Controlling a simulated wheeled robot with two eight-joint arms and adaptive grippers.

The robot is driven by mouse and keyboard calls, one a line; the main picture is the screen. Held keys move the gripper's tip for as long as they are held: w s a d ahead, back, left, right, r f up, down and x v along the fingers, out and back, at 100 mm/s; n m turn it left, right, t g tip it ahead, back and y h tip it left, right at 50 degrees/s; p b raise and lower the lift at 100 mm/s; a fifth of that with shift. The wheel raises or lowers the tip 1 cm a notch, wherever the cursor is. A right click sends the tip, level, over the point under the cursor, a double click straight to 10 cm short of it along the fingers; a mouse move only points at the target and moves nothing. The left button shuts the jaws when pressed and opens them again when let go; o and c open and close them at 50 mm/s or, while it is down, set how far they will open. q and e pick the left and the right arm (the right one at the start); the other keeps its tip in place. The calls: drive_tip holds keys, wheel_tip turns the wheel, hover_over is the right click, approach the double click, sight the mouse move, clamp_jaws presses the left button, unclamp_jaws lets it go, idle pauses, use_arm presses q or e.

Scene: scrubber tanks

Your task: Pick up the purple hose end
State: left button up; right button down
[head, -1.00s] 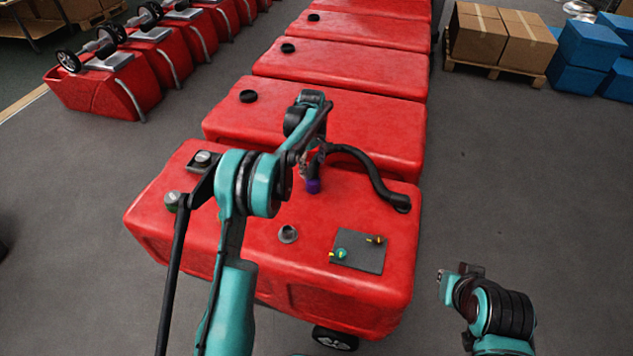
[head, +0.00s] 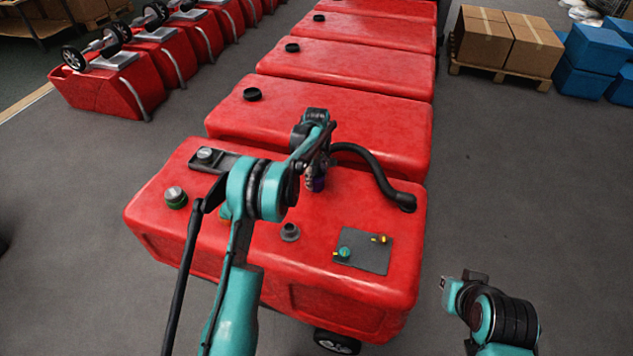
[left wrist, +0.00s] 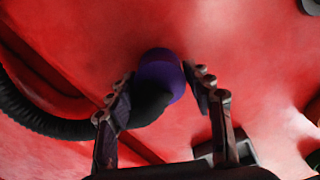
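The purple hose end (left wrist: 160,72) tips a black hose (head: 376,172) that arches up from the right side of the nearest red tank (head: 255,212). In the head view the purple end (head: 318,184) is mostly hidden below my left gripper (head: 316,172). In the left wrist view my left gripper (left wrist: 162,88) is open, with one finger on each side of the purple end and the black hose just behind it. The right finger looks slightly apart from it; contact on the left is unclear. My right gripper (head: 446,284) is off the tank's right side, its fingers too small to read.
The tank top carries a grey socket (head: 290,232), a dark plate with small valves (head: 363,251) and a silver cap (head: 175,195). More red tanks (head: 325,120) stand close behind. The floor (head: 520,180) to the right is clear up to a pallet of boxes (head: 505,45).

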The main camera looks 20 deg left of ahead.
sight(319, 179)
use_arm(q)
drive_tip(key=c, duration=0.6)
drive_tip(key=shift+r+p, duration=0.3)
drive_tip(key=shift+r, duration=0.3)
drive_tip(key=r, duration=0.1)
drive_tip(key=r+p, duration=0.1)
drive_tip(key=d+r+p, duration=0.1)
drive_tip(key=r, duration=0.1)
drive_tip(key=shift+s, duration=0.3)
drive_tip(key=s+d+r+p, duration=0.1)
drive_tip(key=s+d+r, duration=0.3)
drive_tip(key=d, duration=0.1)
drive_tip(key=s+d+r+p, duration=0.1)
drive_tip(key=s+d, duration=0.1)
drive_tip(key=d, duration=0.1)
drive_tip(key=shift+d+r+p, duration=0.25)
drive_tip(key=shift+r+p, duration=0.1)
drive_tip(key=shift+r, duration=0.05)
